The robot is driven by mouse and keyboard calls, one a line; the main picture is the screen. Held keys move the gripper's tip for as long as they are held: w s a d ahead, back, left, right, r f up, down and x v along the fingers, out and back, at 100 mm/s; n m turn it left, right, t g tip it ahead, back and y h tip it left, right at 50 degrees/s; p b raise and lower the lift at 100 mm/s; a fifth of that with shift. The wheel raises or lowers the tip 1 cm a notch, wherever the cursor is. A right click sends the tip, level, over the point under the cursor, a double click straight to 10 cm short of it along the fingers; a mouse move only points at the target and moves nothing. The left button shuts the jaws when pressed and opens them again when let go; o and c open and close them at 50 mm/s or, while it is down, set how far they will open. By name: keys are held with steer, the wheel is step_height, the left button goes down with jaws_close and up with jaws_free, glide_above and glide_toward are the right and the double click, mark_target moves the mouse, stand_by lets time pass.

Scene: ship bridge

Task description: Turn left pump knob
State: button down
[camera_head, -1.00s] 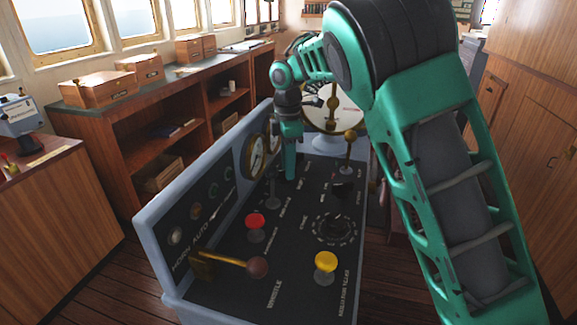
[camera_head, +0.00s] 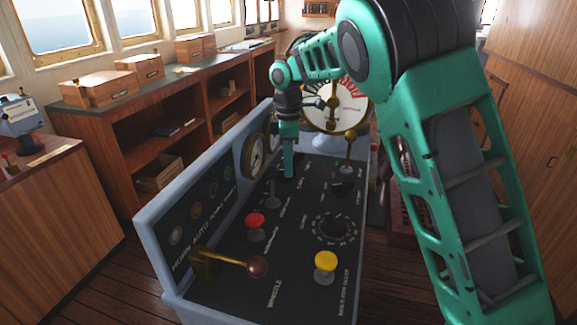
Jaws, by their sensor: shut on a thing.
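My gripper (camera_head: 289,168) points straight down at the far part of the dark console panel (camera_head: 295,225). It is shut, with its tip at the panel surface. The left pump knob cannot be made out; my gripper covers the spot it is on. A dark knob (camera_head: 342,187) shows on the panel to the right of my gripper. A small grey lever (camera_head: 272,190) stands to the left of my gripper and nearer the camera.
A red button (camera_head: 256,221), a yellow button (camera_head: 326,262), a round dial (camera_head: 334,227) and a brass lever with a brown ball (camera_head: 257,266) are on the near panel. A brass-topped lever (camera_head: 350,136) stands right. The grey console side wall (camera_head: 190,172) rises left.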

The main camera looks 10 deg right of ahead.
steer(key=m, duration=0.4)
steer(key=shift+r+m, duration=0.15)
steer(key=shift+m, duration=0.15)
steer(key=shift+s+a+m, duration=0.1)
steer(key=shift+m, duration=2.4)
steer(key=c, duration=1.9)
jaws_free()
steer(key=shift+o, duration=0.4)
